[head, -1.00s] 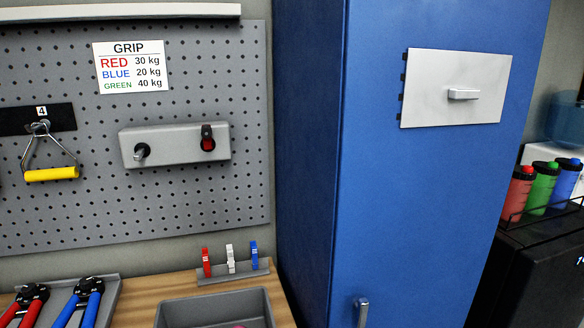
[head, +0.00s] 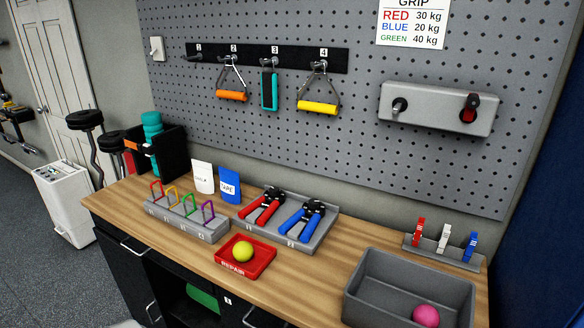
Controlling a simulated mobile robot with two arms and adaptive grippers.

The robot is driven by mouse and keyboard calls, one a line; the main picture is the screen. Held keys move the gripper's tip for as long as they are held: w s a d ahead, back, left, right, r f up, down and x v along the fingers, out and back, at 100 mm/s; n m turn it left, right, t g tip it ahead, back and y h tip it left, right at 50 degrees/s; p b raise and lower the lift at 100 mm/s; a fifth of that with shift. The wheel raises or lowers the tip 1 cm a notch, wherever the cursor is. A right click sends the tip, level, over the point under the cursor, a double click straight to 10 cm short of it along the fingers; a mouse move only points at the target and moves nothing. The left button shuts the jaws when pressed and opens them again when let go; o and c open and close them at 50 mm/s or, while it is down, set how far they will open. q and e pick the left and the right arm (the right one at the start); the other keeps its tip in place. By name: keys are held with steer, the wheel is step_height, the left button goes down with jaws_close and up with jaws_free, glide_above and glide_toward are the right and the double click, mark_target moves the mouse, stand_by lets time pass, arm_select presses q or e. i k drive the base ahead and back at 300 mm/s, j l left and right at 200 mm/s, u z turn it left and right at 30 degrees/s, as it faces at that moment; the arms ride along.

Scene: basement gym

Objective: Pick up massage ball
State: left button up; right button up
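A yellow ball (head: 243,251) sits in a red tray (head: 265,262) marked REPAIR near the front edge of the wooden bench. A pink ball (head: 426,315) lies inside a grey bin (head: 366,262) at the bench's right end. Which of the two is the massage ball, I cannot tell from their surfaces at this size. Neither of my grippers shows in the head view.
The wooden bench (head: 188,247) carries a grey rack with coloured loops (head: 188,228), a tray with red and blue hand grips (head: 267,208), and clips (head: 443,239). A pegboard (head: 350,122) stands behind. Open floor (head: 48,262) lies at left.

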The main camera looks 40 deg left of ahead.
mark_target(243, 251)
steer(key=u, duration=1.75)
